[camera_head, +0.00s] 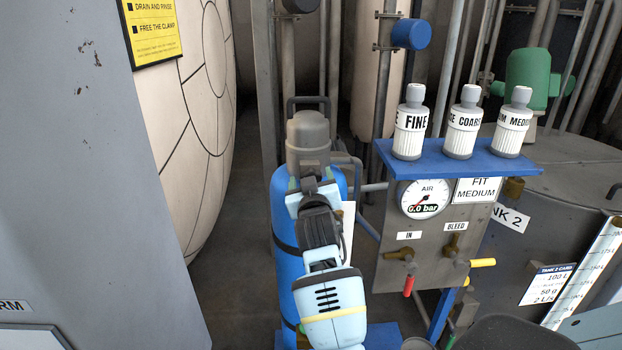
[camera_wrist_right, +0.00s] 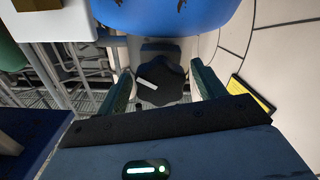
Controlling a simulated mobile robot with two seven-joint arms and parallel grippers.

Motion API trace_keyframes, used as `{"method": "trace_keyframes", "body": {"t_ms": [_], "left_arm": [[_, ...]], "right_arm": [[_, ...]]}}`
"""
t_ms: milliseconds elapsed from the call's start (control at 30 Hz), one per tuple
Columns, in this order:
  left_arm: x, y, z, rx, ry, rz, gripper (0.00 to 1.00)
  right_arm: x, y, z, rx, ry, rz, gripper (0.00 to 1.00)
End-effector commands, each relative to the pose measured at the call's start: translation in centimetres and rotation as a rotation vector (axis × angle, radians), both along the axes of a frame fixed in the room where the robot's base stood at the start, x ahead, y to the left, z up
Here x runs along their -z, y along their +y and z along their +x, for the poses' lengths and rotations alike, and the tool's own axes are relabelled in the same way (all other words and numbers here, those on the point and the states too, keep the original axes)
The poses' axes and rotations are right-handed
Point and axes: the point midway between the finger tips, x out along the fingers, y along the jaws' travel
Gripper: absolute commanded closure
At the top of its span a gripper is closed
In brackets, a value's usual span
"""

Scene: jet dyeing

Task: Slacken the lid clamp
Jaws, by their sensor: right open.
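A blue upright vessel (camera_head: 282,215) with a grey lid (camera_head: 308,137) stands in the middle of the head view. Its blue body also shows at the top of the right wrist view (camera_wrist_right: 165,14). A black lobed knob (camera_wrist_right: 160,82) with a pale mark, which looks like the lid clamp's knob, is in the right wrist view. My right gripper (camera_head: 309,182) is in front of the vessel, just below the lid. It is open, with one finger on each side of the knob; I cannot tell whether they touch it. The knob is hidden in the head view. My left gripper is not in view.
A panel (camera_head: 420,225) with a gauge reading 0.0 bar and red and yellow valve handles stands to the right. A blue shelf (camera_head: 460,158) above it bears 3 bottles. A large cream tank (camera_head: 205,100) and a grey cabinet (camera_head: 80,170) are on the left. Floor shows between.

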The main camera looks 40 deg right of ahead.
Motion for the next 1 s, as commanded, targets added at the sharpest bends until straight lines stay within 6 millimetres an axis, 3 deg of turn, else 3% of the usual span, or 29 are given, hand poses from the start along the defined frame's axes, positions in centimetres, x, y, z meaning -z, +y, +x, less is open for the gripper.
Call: {"method": "trace_keyframes", "body": {"t_ms": [167, 500, 1000], "left_arm": [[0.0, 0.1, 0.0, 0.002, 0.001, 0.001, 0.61], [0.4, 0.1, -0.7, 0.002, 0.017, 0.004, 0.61], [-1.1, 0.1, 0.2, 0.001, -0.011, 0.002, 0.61]], "right_arm": [[0.0, 0.0, 0.0, 0.0, -0.001, 0.0, 0.31], [0.0, 0.0, 0.0, 0.0, -0.001, 0.001, 0.76], [-0.4, 0.0, 0.0, -0.001, 0.07, -0.121, 0.76]]}}
